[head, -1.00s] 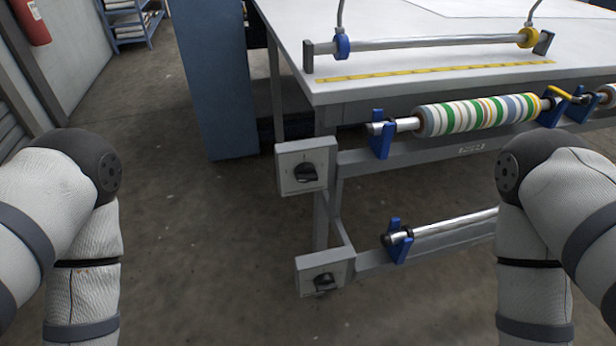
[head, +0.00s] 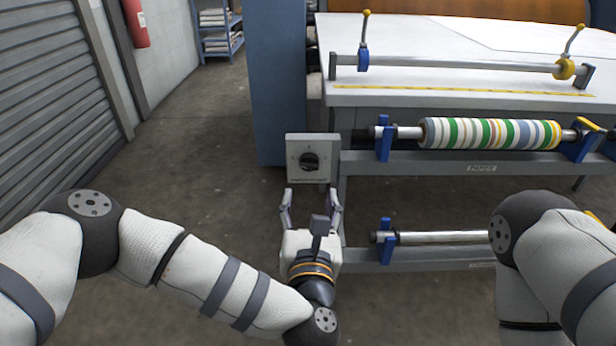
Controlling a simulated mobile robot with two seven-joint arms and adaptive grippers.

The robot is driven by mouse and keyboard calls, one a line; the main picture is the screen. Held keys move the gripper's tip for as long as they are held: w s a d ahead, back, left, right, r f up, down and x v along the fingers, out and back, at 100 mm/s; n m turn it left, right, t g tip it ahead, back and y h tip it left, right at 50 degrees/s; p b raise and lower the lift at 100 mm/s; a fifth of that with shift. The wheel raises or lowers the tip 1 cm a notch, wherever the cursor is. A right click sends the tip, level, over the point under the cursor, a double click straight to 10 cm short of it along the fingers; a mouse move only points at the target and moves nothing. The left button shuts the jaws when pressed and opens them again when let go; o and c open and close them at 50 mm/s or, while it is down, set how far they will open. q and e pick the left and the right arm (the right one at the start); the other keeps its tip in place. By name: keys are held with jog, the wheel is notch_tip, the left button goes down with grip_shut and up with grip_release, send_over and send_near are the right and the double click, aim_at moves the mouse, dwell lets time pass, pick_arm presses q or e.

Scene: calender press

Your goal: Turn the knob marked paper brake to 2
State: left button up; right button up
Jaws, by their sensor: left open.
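A black rotary knob (head: 308,161) sits on a light grey square box (head: 331,144) at the left end of the table's upper rail. Small lettering under the knob is too small to read, and so are the marks around it. My left gripper (head: 311,196) is open, fingers pointing away from me, just below this box in the picture, with nothing between its fingers. It appears apart from the knob. The lower box and its knob are hidden behind my left gripper and wrist. My right gripper is out of view.
A striped roll (head: 490,133) lies in blue brackets on the upper rail (head: 400,163). A bare metal roller (head: 440,238) lies on the lower rail. The white table (head: 420,97) carries a bar with two levers. Floor left of the boxes is clear.

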aim_at(309, 168)
pick_arm(q)
jog(key=w, duration=0.9)
jog(key=shift+w+f+b, duration=0.15)
jog(key=shift+w+b, duration=0.2)
jog(key=shift+w, duration=0.5)
jog(key=c, duration=1.2)
